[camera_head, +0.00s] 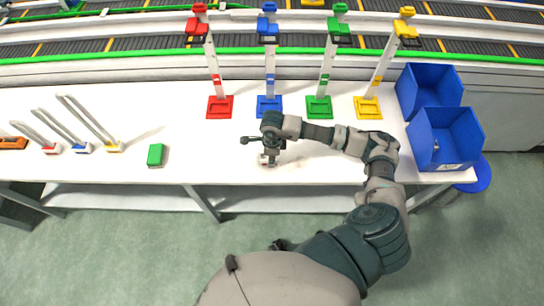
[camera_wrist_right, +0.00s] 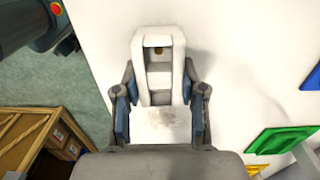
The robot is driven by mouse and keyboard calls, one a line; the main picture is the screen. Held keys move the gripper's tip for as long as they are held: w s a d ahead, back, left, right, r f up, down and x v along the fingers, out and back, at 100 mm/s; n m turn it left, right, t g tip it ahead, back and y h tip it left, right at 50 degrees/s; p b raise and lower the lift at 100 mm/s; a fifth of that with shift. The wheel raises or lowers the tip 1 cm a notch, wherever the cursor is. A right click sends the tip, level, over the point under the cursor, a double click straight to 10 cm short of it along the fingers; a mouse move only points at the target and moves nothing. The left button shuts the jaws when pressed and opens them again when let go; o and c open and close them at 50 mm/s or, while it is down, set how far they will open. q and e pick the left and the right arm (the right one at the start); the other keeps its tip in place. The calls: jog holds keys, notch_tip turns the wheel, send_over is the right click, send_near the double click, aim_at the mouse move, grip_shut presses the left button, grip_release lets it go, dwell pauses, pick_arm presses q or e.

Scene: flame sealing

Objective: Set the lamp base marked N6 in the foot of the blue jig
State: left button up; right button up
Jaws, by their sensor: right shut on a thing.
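My right gripper (camera_head: 270,160) is shut on a white lamp base (camera_head: 266,161) near the front edge of the table. In the right wrist view, my right gripper (camera_wrist_right: 160,118) has one finger on each side of the white lamp base (camera_wrist_right: 158,72). No N6 mark is readable. The blue jig (camera_head: 269,60) stands at the back of the table, with its square blue foot (camera_head: 269,106) beyond my gripper, apart from the held part. A blue foot edge (camera_wrist_right: 310,80) shows at the right of the wrist view. My left gripper is not in view.
Red (camera_head: 219,107), green (camera_head: 319,107) and yellow (camera_head: 367,107) jig feet stand beside the blue one. A green block (camera_head: 155,155) and several pale bars with coloured ends lie at the left. Blue bins (camera_head: 445,145) stand at the right. The table between gripper and jigs is clear.

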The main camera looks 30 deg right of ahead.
jog(key=shift+f, duration=0.25)
jog(key=o, duration=1.2)
jog(key=shift+c, duration=0.2)
notch_tip(320, 180, up, 12)
jog(key=shift+d, duration=0.1)
